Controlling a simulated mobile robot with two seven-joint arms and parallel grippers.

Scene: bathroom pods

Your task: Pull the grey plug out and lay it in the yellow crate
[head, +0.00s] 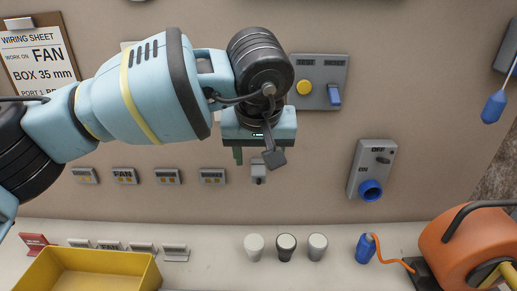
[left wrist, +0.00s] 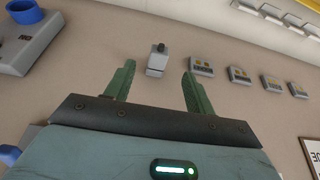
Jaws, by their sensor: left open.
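The grey plug (head: 258,173) sits on the wall, just below my left gripper in the head view. In the left wrist view the plug (left wrist: 157,61) shows as a small light-grey block with a dark end, beyond and between the two green fingertips. My left gripper (head: 254,157) is open and empty, its fingers apart and pointing toward the wall. The gap to the plug is hard to judge. The yellow crate (head: 85,265) stands on the shelf at the lower left, its inside partly visible. My right gripper is not in view.
Labelled wall ports (head: 124,176) line up left of the plug. A switch panel (head: 321,78) and a grey socket box with a blue ring (head: 370,172) are to the right. Several cup-like knobs (head: 286,247) and an orange cable reel (head: 470,250) stand on the shelf.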

